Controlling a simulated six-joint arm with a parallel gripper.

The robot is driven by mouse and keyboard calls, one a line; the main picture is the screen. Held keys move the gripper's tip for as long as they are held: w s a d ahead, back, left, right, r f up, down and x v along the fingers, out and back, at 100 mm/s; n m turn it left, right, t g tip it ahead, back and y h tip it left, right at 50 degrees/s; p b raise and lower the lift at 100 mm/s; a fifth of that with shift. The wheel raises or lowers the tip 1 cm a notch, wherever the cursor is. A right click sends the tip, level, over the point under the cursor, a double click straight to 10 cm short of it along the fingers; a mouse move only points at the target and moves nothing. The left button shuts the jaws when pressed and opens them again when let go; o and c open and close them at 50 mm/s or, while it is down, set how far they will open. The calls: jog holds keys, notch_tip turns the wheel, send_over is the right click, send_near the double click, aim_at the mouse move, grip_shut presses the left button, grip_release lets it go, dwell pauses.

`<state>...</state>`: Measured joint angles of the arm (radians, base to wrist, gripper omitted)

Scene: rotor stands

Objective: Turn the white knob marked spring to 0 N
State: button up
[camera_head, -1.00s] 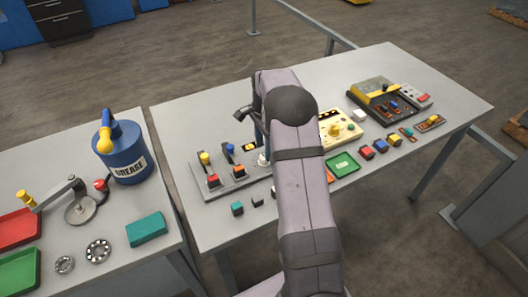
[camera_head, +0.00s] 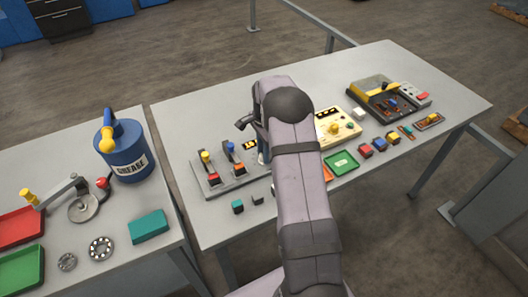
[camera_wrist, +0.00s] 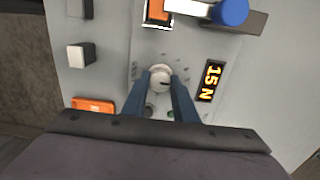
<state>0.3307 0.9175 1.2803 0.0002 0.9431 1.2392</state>
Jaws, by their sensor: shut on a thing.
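The white knob (camera_wrist: 160,77) is in the wrist view on a grey panel (camera_wrist: 115,70). My gripper (camera_wrist: 164,84) has its two blue fingers on either side of it and is shut on it. A dark mark shows on the knob's face. A display (camera_wrist: 210,80) to its right reads 15 N in yellow. In the head view my arm hides the knob; the panel (camera_head: 205,188) shows to the left of the arm, with part of the display (camera_head: 249,146).
Levers with a blue knob (camera_head: 230,146) and a yellow knob (camera_head: 205,156) stand on the same panel, near my gripper. A beige box (camera_head: 338,128), a green tray (camera_head: 341,163) and small blocks lie to the right. A grease can (camera_head: 124,158) stands on the left table.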

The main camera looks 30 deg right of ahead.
jog(key=shift+n, duration=0.5)
jog(key=n+b, duration=0.1)
jog(key=n, duration=0.2)
jog(key=shift+n, duration=0.4)
jog(key=n, duration=0.4)
jog(key=shift+b, duration=0.3)
jog(key=n, duration=0.5)
jog(key=shift+n, duration=2)
jog(key=shift+r, duration=0.1)
jog(key=o, duration=1.1)
